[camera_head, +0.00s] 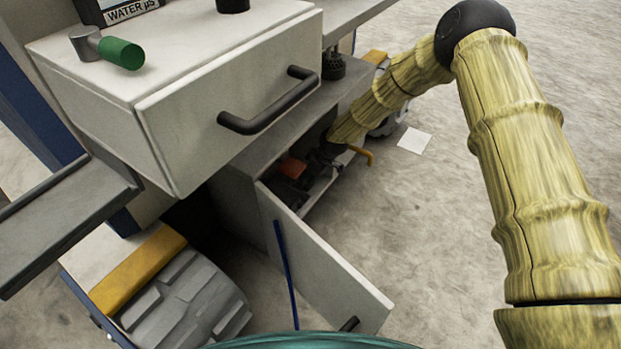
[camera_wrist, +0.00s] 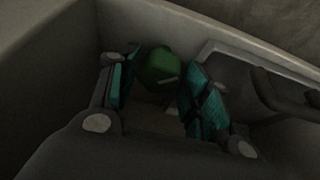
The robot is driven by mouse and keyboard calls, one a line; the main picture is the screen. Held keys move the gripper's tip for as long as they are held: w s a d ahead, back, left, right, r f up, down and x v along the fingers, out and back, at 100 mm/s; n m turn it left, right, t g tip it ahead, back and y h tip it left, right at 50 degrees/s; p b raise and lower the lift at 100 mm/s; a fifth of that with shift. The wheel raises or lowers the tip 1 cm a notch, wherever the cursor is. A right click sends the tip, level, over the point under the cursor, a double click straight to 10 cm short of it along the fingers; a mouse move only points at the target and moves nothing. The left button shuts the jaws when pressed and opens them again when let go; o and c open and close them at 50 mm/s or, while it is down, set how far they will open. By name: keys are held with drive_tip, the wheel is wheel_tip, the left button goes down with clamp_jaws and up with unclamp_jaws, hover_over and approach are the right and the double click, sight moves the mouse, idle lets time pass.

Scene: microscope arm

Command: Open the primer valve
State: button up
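A dark green rounded knob (camera_wrist: 160,66) sits inside the cabinet in the wrist view, with a small pale piece at its lower edge. It may be the primer valve's handle; the picture is too dark to be sure. My gripper (camera_wrist: 157,88) has its teal-padded fingers apart, one on each side of the knob. I cannot tell whether they touch it. In the head view my gripper (camera_head: 322,160) is inside the low open compartment, mostly in shadow. A green-handled lever (camera_head: 121,53) lies on top of the cabinet, away from my gripper.
The compartment door (camera_head: 325,268) hangs open below my arm. A closed drawer (camera_head: 225,105) with a black handle (camera_head: 268,107) is above. An orange piece (camera_head: 293,167) shows in the compartment. A dark handle-like bar (camera_wrist: 285,95) is right of my fingers.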

drive_tip(key=c, duration=0.6)
drive_tip(key=shift+r+n+g+p, duration=0.15)
drive_tip(key=shift+n+g+p, duration=0.15)
drive_tip(key=shift+n+p, duration=0.35)
drive_tip(key=shift+n+g+y+p, duration=0.4)
drive_tip(key=shift+n+g+p, duration=0.3)
drive_tip(key=shift+n, duration=0.85)
drive_tip(key=o, duration=0.7)
drive_tip(key=v, duration=1.1)
drive_tip(key=shift+s+d+r, duration=0.1)
drive_tip(key=shift+d+r, duration=0.05)
drive_tip(key=shift+r, duration=0.2)
